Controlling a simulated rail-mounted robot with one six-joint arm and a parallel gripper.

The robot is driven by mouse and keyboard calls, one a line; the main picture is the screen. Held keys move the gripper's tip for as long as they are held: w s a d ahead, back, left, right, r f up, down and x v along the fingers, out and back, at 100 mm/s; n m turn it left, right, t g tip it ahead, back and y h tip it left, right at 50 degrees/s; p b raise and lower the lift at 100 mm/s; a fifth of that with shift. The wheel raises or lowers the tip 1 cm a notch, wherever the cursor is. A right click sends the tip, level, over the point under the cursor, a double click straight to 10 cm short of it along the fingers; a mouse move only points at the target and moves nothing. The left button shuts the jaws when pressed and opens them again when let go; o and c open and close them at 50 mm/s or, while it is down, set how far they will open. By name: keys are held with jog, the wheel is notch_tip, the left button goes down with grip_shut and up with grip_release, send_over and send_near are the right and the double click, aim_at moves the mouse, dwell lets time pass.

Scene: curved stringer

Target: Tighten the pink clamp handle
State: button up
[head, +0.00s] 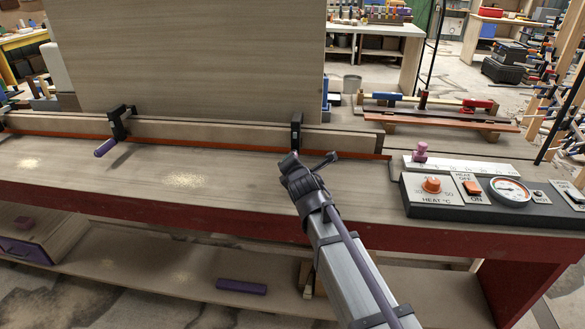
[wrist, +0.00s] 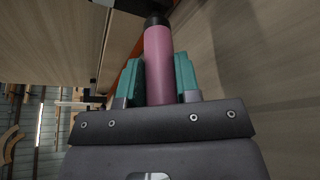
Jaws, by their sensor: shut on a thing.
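The pink clamp handle (wrist: 158,60) is a smooth cylinder with a black end, seen in the wrist view. It lies between the two teal fingers of my gripper (wrist: 159,82), which are shut on its sides. In the head view my gripper (head: 290,163) is at the front of the right black clamp (head: 296,130) on the long wooden strip. My gripper and wrist hide the handle there.
A second black clamp (head: 118,122) with a purple handle (head: 105,148) is on the strip to the left. A tall wooden panel (head: 200,60) stands behind. A control box (head: 480,200) and a pink knob (head: 420,150) are to the right. The bench top between the clamps is clear.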

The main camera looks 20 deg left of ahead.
jog(key=shift+f+m+y+b, duration=0.1)
jog(key=shift+m+y+b, duration=0.3)
jog(key=shift+m, duration=0.3)
jog(key=o, duration=0.9)
jog(key=p+v, duration=0.2)
jog(key=v, duration=0.8)
jog(key=shift+s+d, duration=0.2)
jog(key=shift+s, duration=0.15)
